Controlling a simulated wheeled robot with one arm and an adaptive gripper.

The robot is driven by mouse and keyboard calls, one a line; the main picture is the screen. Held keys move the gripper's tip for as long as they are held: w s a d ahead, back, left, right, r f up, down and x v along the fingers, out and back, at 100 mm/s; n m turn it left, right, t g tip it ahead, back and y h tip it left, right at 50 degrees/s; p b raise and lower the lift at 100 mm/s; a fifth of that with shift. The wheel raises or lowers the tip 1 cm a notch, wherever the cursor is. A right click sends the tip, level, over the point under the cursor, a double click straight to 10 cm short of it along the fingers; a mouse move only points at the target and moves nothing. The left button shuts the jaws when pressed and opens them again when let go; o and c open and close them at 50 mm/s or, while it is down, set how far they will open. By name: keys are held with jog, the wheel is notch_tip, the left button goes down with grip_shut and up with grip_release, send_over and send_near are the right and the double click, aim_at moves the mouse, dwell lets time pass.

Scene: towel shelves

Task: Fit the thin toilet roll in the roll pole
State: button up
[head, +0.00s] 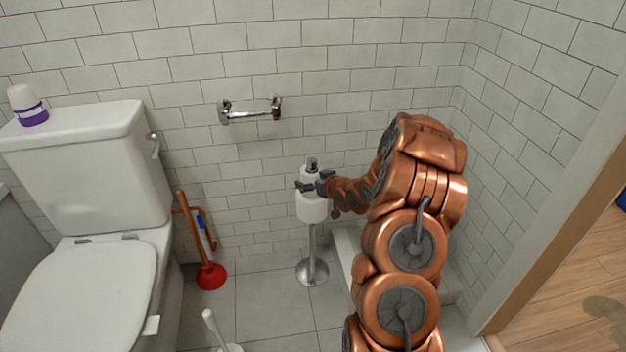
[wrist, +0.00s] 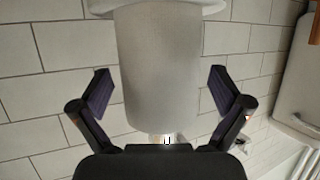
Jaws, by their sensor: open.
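The roll pole (head: 312,242) stands upright on a round metal base in the head view. A thin white toilet roll (head: 310,175) sits around its upper part, with the metal pole tip (head: 312,162) above it. My gripper (head: 315,187) is at the thin roll, partly hiding it. In the wrist view the thin roll (wrist: 162,65) fills the middle, between the fingers of my gripper (wrist: 160,93). The fingers are open, with a gap on each side of the roll. A wider white roll (head: 312,208) is below the thin one; its edge shows in the wrist view (wrist: 155,8).
A toilet (head: 85,285) stands at the left, with a red plunger (head: 211,276) beside it. A toilet brush (head: 212,325) is at the front. An empty chrome holder (head: 250,115) is on the tiled wall behind. Floor between plunger and pole is clear.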

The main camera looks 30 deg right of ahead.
jog(key=v, duration=1.2)
dwell(0.5)
jog(key=s+a+r+g+h+p, duration=0.1)
jog(key=s+a+r+g+p, duration=0.35)
jog(key=r+p, duration=0.45)
jog(key=s+a+r+g+h+p, duration=0.1)
jog(key=s+a+r+g+p, duration=0.5)
jog(key=r, duration=0.5)
jog(key=s+a+r+g+y+p, duration=0.1)
jog(key=s+a+r+g+p, duration=0.1)
jog(key=s+a+r+p, duration=0.6)
jog(key=s+a+r+g+y+p, duration=0.1)
jog(key=s+a+r+g+p, duration=0.2)
jog(key=s+a+r+p, duration=0.5)
jog(key=s+a+r, duration=0.1)
jog(key=s+r, duration=0.5)
jog(key=s, duration=0.3)
jog(key=shift+s+a+r, duration=0.2)
jog(key=shift+r, duration=0.05)
jog(key=shift+s, duration=0.2)
